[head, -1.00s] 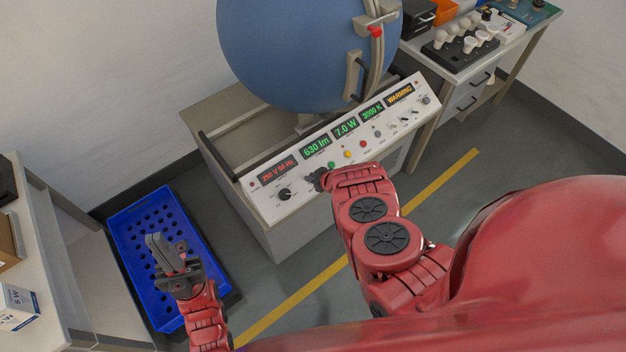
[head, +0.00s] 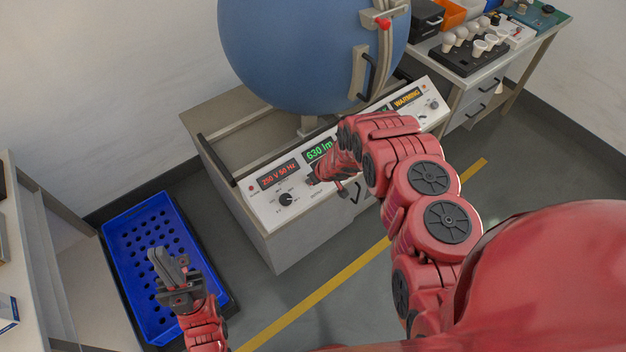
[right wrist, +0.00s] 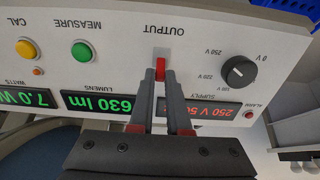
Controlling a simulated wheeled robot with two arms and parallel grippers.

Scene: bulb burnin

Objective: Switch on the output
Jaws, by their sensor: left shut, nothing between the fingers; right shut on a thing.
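The instrument panel (head: 268,212) faces me below the large blue sphere (head: 290,50). In the right wrist view the small red output switch (right wrist: 160,66) sits under the OUTPUT label, between the supply knob (right wrist: 238,71) and the green MEASURE button (right wrist: 82,53). My right gripper (right wrist: 160,80) is shut on the red switch, with its fingertips at the panel face. In the head view my right gripper (head: 314,179) is at the panel and its arm hides the switch. My left gripper (head: 165,258) is shut and empty above the blue crate (head: 117,232).
The supply display (head: 278,175) reads 250 V 50 Hz, the lumens display (head: 319,149) 630 lm, and an orange one (head: 407,98) WARMING. A bench at the back right holds a black rack (head: 468,60) of bulbs. A worktop stands at the left.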

